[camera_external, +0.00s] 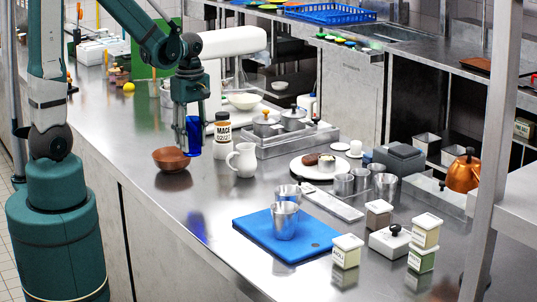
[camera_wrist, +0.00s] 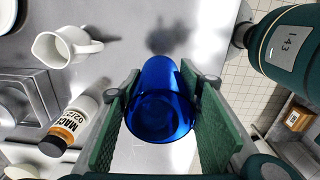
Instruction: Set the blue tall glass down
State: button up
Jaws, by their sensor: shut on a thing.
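The blue tall glass (camera_external: 194,140) is between the fingers of my gripper (camera_external: 187,128) in the external view. In the wrist view, the glass (camera_wrist: 162,105) sits between the two green finger pads of my gripper (camera_wrist: 160,95), which is shut on it. The glass appears upright and is held above the steel counter (camera_external: 150,200); its blue reflection shows well below it. Part of the glass is hidden behind a finger in the external view.
A brown bowl (camera_external: 171,160), a white pitcher (camera_external: 242,160) and a labelled shaker (camera_external: 222,135) stand near the glass. A blue mat (camera_external: 262,238) with metal cups (camera_external: 284,220) lies at the front right. The counter left of the mat is clear.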

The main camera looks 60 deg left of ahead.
jog(key=s+d, duration=0.2)
jog(key=s, duration=0.3)
jog(key=shift+s+d+f+m, duration=0.2)
jog(key=shift+s+f+m, duration=0.05)
jog(key=shift+s+m, duration=0.1)
jog(key=shift+f, duration=0.1)
jog(key=shift+f+b, duration=0.7)
jog(key=shift+f, duration=2.35)
jog(key=shift+f, duration=0.1)
jog(key=shift+f+b, duration=0.3)
jog(key=shift+f, duration=1.45)
jog(key=shift+f, duration=0.2)
jog(key=o, duration=0.9)
jog(key=shift+o, duration=0.2)
jog(key=shift+r, duration=0.25)
notch_tip(320, 180, up, 12)
jog(key=p, duration=0.2)
